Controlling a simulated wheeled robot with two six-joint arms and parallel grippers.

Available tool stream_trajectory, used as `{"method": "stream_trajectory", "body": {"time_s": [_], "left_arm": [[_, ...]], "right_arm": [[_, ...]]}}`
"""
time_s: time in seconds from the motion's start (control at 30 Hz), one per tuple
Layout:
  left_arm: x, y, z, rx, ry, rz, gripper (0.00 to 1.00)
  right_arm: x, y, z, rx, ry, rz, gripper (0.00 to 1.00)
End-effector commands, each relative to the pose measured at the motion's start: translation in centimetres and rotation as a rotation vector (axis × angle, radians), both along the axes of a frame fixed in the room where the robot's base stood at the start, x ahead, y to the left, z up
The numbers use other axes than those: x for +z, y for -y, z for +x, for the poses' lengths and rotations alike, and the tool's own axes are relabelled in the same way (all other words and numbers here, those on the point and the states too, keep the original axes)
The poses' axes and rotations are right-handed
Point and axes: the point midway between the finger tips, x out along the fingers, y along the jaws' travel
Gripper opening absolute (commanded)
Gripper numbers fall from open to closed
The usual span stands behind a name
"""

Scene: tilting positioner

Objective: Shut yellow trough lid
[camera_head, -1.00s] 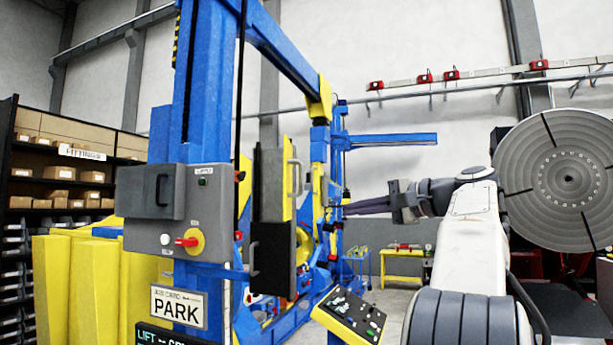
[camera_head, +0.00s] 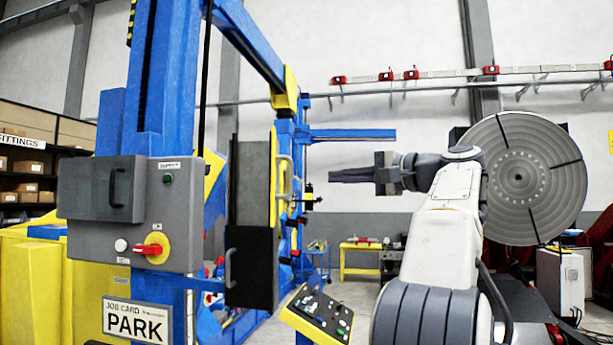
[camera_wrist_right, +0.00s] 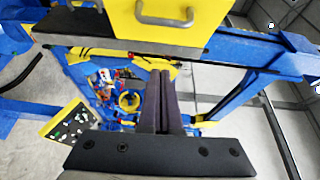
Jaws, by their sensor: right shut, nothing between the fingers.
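The yellow lid (camera_head: 274,182) stands upright in the head view, seen nearly edge-on, with a pale bar handle (camera_head: 286,176) on its right side. A dark trough-like box (camera_head: 250,266) with its own handle is below it. In the right wrist view the yellow lid (camera_wrist_right: 185,32) and its handle cross the top. My right gripper (camera_head: 332,175) is shut and empty, fingers pointing left, at about the handle's height in the picture and apart from it. Its shut fingers (camera_wrist_right: 161,74) also show in the wrist view. My left gripper is not in view.
A grey switch box (camera_head: 130,212) with a red knob is mounted on the blue column at left. A tilted yellow control panel (camera_head: 318,314) stands below the gripper. A large round grey plate (camera_head: 525,180) is at right. Open floor shows behind the panel.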

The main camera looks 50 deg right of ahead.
Motion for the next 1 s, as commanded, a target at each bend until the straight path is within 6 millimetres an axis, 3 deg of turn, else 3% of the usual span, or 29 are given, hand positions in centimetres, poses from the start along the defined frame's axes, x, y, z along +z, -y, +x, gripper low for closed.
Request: {"method": "stream_trajectory", "body": {"time_s": [0.2,0.53,1.0], "left_arm": [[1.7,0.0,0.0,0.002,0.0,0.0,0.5],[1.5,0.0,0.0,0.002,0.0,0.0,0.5],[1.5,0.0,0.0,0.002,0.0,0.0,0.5]], "right_arm": [[0.3,-0.7,5.3,0.011,-0.001,0.004,0.0],[-0.1,-4.0,5.7,0.005,0.0,0.003,0.0],[-0.2,-3.7,5.6,0.0,-0.001,0.003,0.0]]}}
